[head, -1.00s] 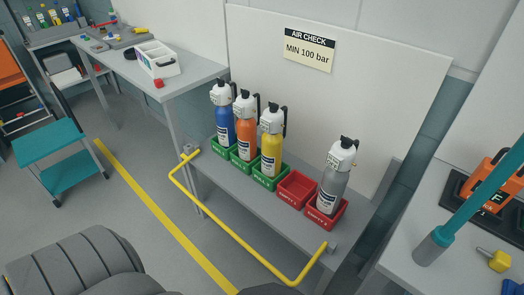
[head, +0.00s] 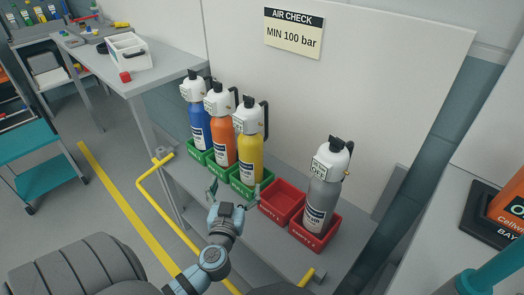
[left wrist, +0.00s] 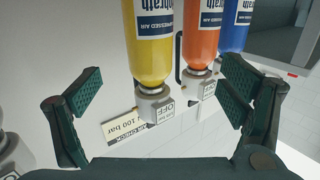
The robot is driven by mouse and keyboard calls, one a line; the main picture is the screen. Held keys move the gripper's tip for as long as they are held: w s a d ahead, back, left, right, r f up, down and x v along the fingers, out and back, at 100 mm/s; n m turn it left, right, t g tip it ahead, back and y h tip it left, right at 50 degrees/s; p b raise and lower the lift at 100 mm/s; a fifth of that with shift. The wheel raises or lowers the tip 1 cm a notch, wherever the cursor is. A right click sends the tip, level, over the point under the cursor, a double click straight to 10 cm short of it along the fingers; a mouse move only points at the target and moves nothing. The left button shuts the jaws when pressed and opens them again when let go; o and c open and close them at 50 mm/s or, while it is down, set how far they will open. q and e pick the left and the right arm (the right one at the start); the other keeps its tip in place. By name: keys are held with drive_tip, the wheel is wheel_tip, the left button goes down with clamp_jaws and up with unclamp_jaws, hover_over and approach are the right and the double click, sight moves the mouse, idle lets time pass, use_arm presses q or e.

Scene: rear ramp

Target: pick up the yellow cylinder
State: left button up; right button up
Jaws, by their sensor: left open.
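The yellow cylinder (head: 250,152), with a white valve head and black handle, stands upright in a green tray (head: 240,188) on the grey shelf. In the left wrist view, which is upside down, the yellow cylinder (left wrist: 152,45) shows between the fingers, with its valve head toward my palm. My left gripper (head: 234,190) is open and empty. In the head view it is in front of and below the yellow cylinder. In the left wrist view its two green-padded fingers (left wrist: 162,85) are wide apart and do not touch the cylinder. My right gripper is not in view.
Orange (head: 222,140) and blue (head: 198,125) cylinders stand close to the left. An empty red tray (head: 283,200) and a grey cylinder (head: 322,195) are to the right. A yellow rail (head: 165,205) runs in front of the shelf; a white panel (head: 370,100) stands behind.

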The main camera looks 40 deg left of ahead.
sight(247, 157)
use_arm(q)
drive_tip(key=shift+t, duration=0.4)
drive_tip(key=x, duration=0.6)
drive_tip(key=r+x, duration=0.1)
drive_tip(key=x, duration=0.2)
drive_tip(key=shift+w+d, duration=0.2)
drive_tip(key=shift+d, duration=0.25)
drive_tip(key=x, duration=0.6)
drive_tip(key=shift+w+d+f, duration=0.1)
drive_tip(key=shift+w+f, duration=0.2)
drive_tip(key=shift+w, duration=0.05)
drive_tip(key=shift+s, duration=0.1)
drive_tip(key=c, duration=1.9)
drive_tip(key=shift+r, duration=0.2)
drive_tip(key=shift+c, duration=0.7)
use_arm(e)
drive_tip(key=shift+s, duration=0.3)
